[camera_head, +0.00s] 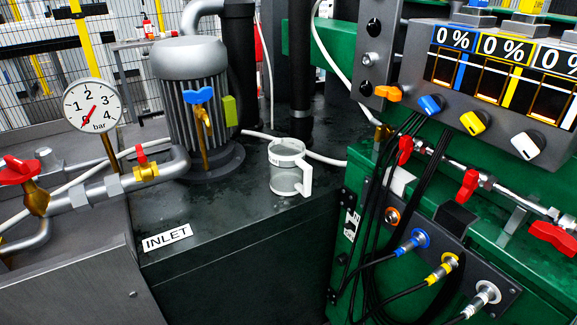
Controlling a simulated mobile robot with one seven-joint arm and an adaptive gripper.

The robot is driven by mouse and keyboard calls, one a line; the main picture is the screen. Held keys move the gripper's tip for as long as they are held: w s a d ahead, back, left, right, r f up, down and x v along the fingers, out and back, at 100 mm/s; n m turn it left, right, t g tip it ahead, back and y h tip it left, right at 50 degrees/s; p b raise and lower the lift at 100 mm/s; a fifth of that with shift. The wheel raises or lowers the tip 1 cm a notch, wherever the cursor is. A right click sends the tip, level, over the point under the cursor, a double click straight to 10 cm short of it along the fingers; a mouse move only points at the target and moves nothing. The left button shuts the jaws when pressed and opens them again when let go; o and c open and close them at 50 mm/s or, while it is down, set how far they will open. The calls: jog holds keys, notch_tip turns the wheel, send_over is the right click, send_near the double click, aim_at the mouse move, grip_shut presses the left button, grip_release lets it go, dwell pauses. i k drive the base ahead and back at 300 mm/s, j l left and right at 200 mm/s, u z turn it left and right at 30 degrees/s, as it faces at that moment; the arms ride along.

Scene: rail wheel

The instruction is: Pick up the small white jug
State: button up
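The small white jug (286,173) stands upright on the dark top of a machine cabinet (215,222), near the middle of the head camera view. Its body looks partly see-through, with a white rim and a white handle on its right side. It stands close to the cabinet's right edge, beside the green machine. My gripper is not in view.
A grey motor (193,100) with a blue-handled tap stands behind left of the jug. A white hose (325,158) runs behind it. A pressure gauge (93,105) and red-handled pipes are at left. The green control machine (345,215) with knobs and cables blocks the right.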

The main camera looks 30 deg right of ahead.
aim_at(290, 175)
jog(key=i+j, duration=0.25)
jog(key=z, duration=0.45)
jog(key=j+z, duration=0.1)
jog(key=z, duration=0.8)
jog(key=j+z, duration=0.15)
jog(key=z, duration=0.75)
